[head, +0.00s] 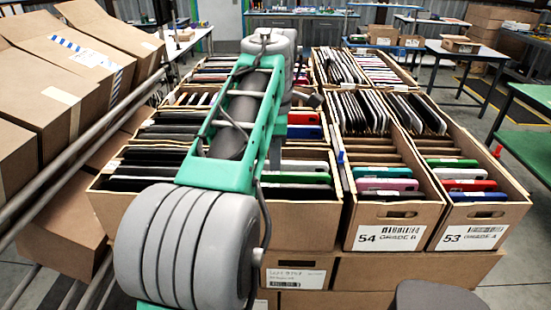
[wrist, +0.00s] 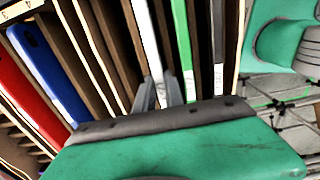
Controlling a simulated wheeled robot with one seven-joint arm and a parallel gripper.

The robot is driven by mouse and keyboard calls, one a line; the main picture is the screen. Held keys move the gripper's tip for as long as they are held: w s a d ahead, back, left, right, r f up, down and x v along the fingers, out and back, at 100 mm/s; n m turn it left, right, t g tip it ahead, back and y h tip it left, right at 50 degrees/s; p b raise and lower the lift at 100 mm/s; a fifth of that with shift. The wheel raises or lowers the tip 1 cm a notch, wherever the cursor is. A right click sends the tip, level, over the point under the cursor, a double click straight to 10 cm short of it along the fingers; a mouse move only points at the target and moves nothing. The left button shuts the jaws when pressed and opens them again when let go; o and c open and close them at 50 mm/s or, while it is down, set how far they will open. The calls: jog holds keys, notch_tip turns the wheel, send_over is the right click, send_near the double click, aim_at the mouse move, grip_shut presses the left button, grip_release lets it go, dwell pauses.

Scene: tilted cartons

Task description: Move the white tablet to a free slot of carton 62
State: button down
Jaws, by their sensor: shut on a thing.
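In the wrist view my gripper (wrist: 160,92) has its two thin grey fingers closed on the near end of a white tablet (wrist: 148,40). The tablet stands on edge among brown dividers, still between them as far as I see. A green tablet (wrist: 182,40) stands just to its right. In the head view my arm reaches over the cartons and my gripper cannot be made out. No label reading 62 is legible, so I cannot tell which carton is carton 62.
Carton 54 (head: 395,238) and carton 53 (head: 476,238) stand at the front right, with coloured tablets and empty divider slots. A blue tablet (wrist: 45,65) and a red tablet (wrist: 28,100) show at left in the wrist view. Brown boxes (head: 45,90) lean at the far left.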

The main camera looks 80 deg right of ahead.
dwell(0.3)
jog(key=c, duration=1.3)
grip_release()
jog(key=shift+c, duration=0.2)
notch_tip(320, 180, up, 8)
jog(key=shift+f+p, duration=0.1)
jog(key=shift+p, duration=0.4)
notch_tip(320, 180, up, 7)
jog(key=p, duration=0.7)
